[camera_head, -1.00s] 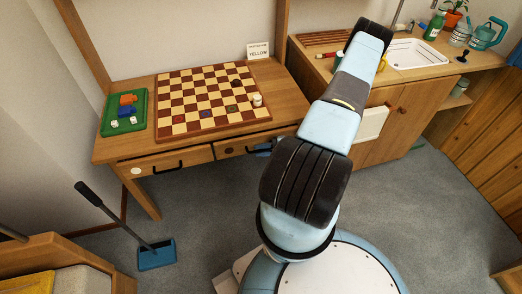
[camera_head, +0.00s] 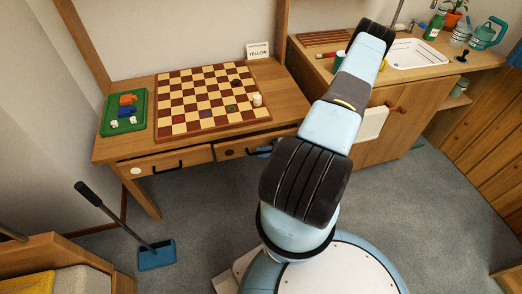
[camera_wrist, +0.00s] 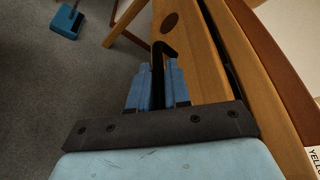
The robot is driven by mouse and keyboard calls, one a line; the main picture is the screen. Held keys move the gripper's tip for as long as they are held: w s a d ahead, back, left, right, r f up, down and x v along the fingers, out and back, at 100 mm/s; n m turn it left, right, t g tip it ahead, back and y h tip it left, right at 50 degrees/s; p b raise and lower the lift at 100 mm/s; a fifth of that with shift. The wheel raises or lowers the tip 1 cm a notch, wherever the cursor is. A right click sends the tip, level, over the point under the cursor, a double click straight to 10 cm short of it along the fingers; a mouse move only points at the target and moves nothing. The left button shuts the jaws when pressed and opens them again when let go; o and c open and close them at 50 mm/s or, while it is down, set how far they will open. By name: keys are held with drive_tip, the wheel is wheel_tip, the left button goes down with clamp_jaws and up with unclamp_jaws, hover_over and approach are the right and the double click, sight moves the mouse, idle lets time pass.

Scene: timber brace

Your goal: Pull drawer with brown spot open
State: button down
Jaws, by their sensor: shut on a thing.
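The drawer with the brown spot (camera_head: 224,154) is the right one of two under the wooden desk. Its dark brown spot (camera_wrist: 170,21) and wooden front (camera_wrist: 203,62) show in the wrist view. A narrow dark gap runs between this front and the desk top. My gripper (camera_wrist: 158,72) is shut on the black handle (camera_wrist: 158,47), with one blue finger on each side. In the head view my gripper (camera_head: 265,151) is partly hidden by my arm, as is the right end of the drawer.
The left drawer (camera_head: 150,167) has a white spot and black handle. A checkerboard (camera_head: 205,95) and green tray (camera_head: 109,127) lie on the desk (camera_head: 285,85). A blue dustpan (camera_head: 157,255) stands at the lower left. Grey carpet in front of the desk is clear.

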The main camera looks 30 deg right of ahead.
drive_tip(key=s+a, duration=0.2)
drive_tip(key=s, duration=0.7)
drive_tip(key=s+a, duration=0.3)
drive_tip(key=s, duration=0.7)
drive_tip(key=shift+s+a, duration=0.15)
drive_tip(key=shift+a, duration=0.1)
drive_tip(key=c, duration=1.4)
unclamp_jaws()
drive_tip(key=shift+c, duration=0.2)
drive_tip(key=v, duration=1.3)
drive_tip(key=shift+s+d+r, duration=0.15)
drive_tip(key=shift+s+d, duration=0.05)
drive_tip(key=shift+d, duration=0.15)
